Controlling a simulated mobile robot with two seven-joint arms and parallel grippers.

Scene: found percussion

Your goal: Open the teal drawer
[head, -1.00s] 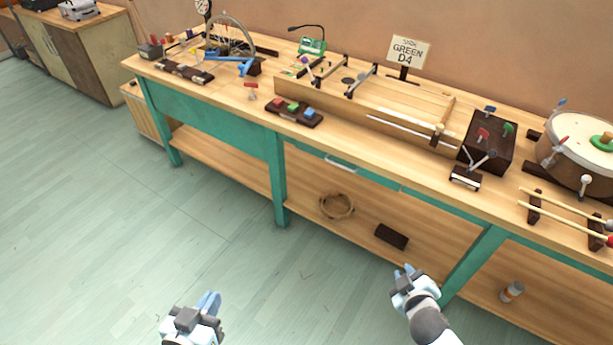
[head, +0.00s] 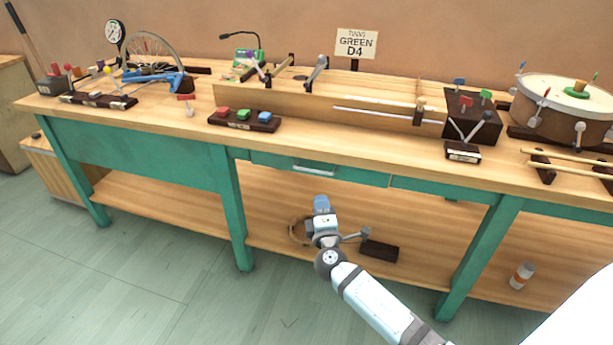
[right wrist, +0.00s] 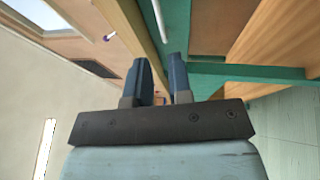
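The teal drawer (head: 345,178) is set under the front edge of the workbench top, and its front looks flush with the frame. A pale bar handle (head: 314,170) runs across it. My right gripper (head: 321,203) is in front of the bench, a little below the handle and apart from it in the picture. In the right wrist view its two fingers (right wrist: 160,64) are parted with nothing between them. A pale bar, apparently the handle (right wrist: 160,20), lies beyond the fingertips against teal. My left gripper is not in view.
The wooden bench top (head: 330,142) holds a block with coloured pads (head: 243,121), a long wooden rig, a dark box (head: 470,118) and a drum (head: 565,110). The lower shelf holds a ring (head: 298,231), a dark block (head: 380,251) and a can (head: 522,276). Teal legs flank the drawer.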

